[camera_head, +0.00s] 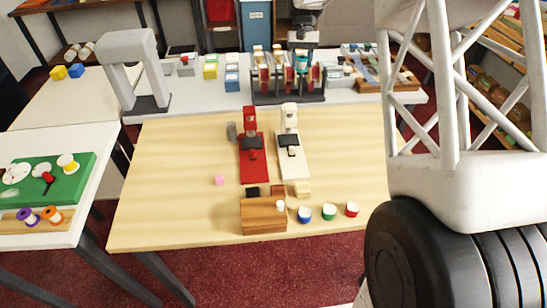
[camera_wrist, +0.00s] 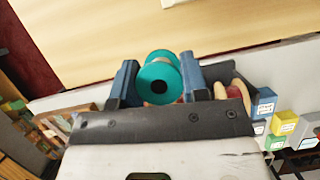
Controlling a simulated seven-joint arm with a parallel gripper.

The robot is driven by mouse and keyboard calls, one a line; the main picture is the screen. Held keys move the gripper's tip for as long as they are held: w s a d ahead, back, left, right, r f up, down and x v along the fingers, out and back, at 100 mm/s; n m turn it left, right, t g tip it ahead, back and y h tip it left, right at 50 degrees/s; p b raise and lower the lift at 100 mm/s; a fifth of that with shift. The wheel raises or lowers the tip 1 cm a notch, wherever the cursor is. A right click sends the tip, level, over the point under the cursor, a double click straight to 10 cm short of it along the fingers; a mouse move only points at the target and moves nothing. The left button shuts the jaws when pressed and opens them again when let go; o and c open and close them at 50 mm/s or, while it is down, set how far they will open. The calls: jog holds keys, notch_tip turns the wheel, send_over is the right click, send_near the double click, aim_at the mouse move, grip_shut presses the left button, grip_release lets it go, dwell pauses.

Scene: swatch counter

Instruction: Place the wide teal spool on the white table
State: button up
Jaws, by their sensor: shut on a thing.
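My gripper (camera_wrist: 160,82) has its two blue fingers on either side of the wide teal spool (camera_wrist: 160,70), shut on it. The spool's round end with a dark centre hole faces the wrist camera. In the head view my gripper (camera_head: 303,42) is over the dark spool rack at the back, and a bit of teal spool (camera_head: 302,63) shows just below it. I cannot tell whether the spool is clear of the rack. A white table (camera_head: 88,190) stands at the left front, and another pale table (camera_head: 60,108) stands behind it.
The spool rack (camera_head: 290,99) holds red-and-tan spools on the back counter. The left front table carries a green board (camera_head: 75,178) and a wooden strip with purple and orange spools. A grey arch (camera_head: 128,42) stands left of the rack. The wooden table (camera_head: 180,160) has free room.

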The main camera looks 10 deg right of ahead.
jog(key=s+f+m+y, duration=0.1)
jog(key=s+f, duration=0.4)
jog(key=s, duration=0.8)
jog(key=s+d+f+m, duration=0.1)
jog(key=s+f+m, duration=0.3)
jog(key=s, duration=1)
jog(key=s+d+f+m+t+y, duration=0.1)
jog(key=s+f+m, duration=0.2)
jog(key=s+f, duration=0.5)
jog(key=shift+s+d+y, duration=0.1)
jog(key=shift+s+y, duration=0.2)
jog(key=shift+s, duration=2.95)
jog(key=shift+w, duration=0.2)
send_over(319, 172)
jog(key=shift+w+d+f, duration=0.1)
jog(key=shift+d+f, duration=0.35)
jog(key=shift+f, duration=0.25)
jog(key=shift+w, duration=0.1)
jog(key=shift+w, duration=0.25)
jog(key=shift+w+f, duration=0.1)
jog(key=shift+f, duration=1.7)
jog(key=shift+f, duration=0.15)
